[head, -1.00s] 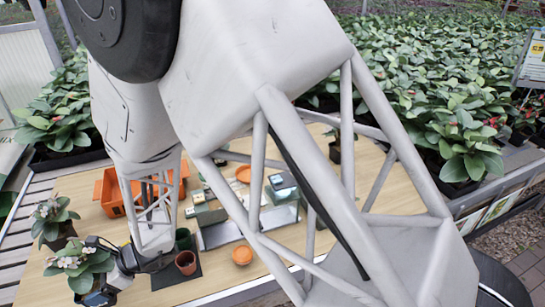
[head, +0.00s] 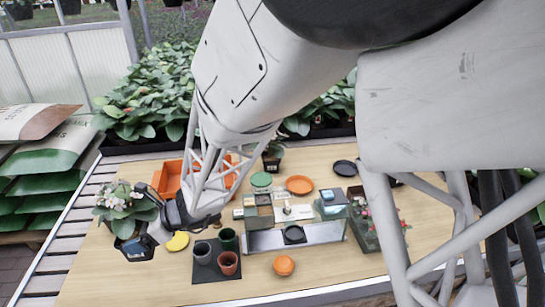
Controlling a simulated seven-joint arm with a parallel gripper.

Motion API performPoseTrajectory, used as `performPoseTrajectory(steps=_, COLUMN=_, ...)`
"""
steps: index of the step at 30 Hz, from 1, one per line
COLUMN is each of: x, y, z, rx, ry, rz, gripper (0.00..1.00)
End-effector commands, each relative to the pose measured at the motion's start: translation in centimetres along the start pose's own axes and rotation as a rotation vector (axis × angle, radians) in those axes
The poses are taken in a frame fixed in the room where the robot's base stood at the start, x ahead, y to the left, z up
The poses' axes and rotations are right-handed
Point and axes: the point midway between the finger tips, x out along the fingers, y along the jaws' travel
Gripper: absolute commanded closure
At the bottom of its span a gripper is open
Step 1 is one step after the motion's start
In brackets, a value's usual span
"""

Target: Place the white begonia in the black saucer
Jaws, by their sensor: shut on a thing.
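The white begonia (head: 122,198), with pale flowers and green leaves, is at the left end of the table in the head view. My gripper (head: 136,224) is shut on its dark pot, which the fingers mostly hide. I cannot tell how far the pot is above the tabletop. A black saucer (head: 345,167) lies flat and empty at the back right of the table, well apart from my gripper.
An orange crate (head: 168,180) is partly behind my arm. Green and terracotta pots (head: 228,262) stand on a dark mat. Orange saucers (head: 299,185), a green saucer (head: 261,179) and a red-flowered planter (head: 366,222) crowd the middle and right. Bare wood shows at the front.

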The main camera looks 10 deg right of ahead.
Motion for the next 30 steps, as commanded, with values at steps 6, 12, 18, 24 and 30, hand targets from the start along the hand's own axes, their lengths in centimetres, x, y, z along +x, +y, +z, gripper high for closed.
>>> performPoseTrajectory(steps=6, x=-1.5, y=-3.6, z=-0.4, rx=0.014, ry=-0.005, rz=-0.036, gripper=0.42)
performPoseTrajectory(steps=12, x=-3.8, y=-8.2, z=-1.0, rx=0.032, ry=-0.008, rz=-0.082, gripper=0.42)
performPoseTrajectory(steps=18, x=-6.7, y=-13.0, z=-2.0, rx=0.051, ry=-0.012, rz=-0.132, gripper=0.42)
performPoseTrajectory(steps=24, x=-10.1, y=-17.6, z=-3.1, rx=0.071, ry=-0.015, rz=-0.181, gripper=0.42)
performPoseTrajectory(steps=30, x=-13.8, y=-21.9, z=-4.5, rx=0.09, ry=-0.018, rz=-0.229, gripper=0.42)
